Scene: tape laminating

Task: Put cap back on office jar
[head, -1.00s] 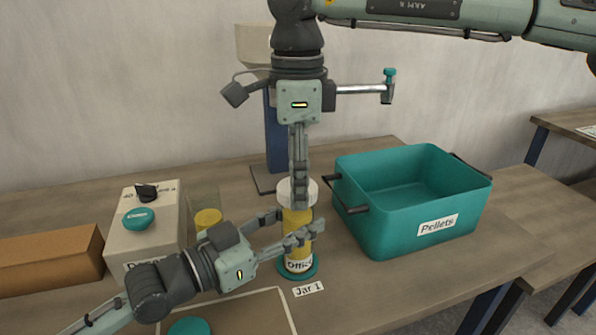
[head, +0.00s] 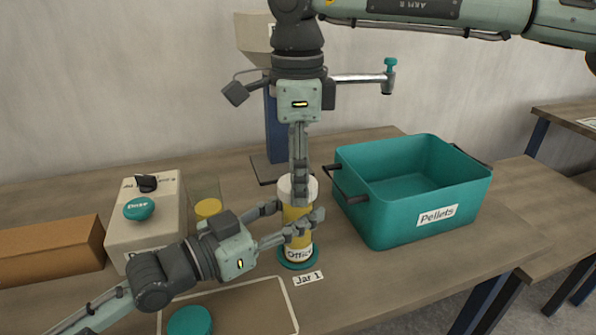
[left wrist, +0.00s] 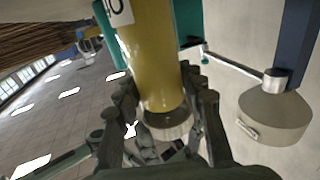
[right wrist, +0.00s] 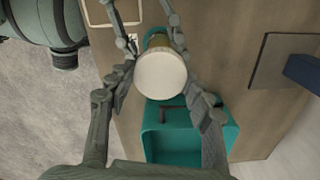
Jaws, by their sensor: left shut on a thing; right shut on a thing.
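The office jar (head: 297,217) is a yellow cylinder labelled "Office". It stands upright on a teal ring (head: 298,262) behind the "Jar 1" tag. The white cap (head: 285,185) is at the jar's top; whether it is fully seated I cannot tell. My left gripper (head: 291,222) is shut around the jar's body from the left. The left wrist view shows the yellow body (left wrist: 153,62) between its fingers. My right gripper (head: 300,192) reaches down from above and is shut on the cap, whose round face shows in the right wrist view (right wrist: 160,76).
A teal "Pellets" crate (head: 375,212) stands close to the jar's right. A grey dispenser box (head: 152,222) and a brown box (head: 48,250) are at left. A teal disc (head: 190,321) lies on the front mat (head: 245,305). A hopper stand (head: 275,130) rises behind.

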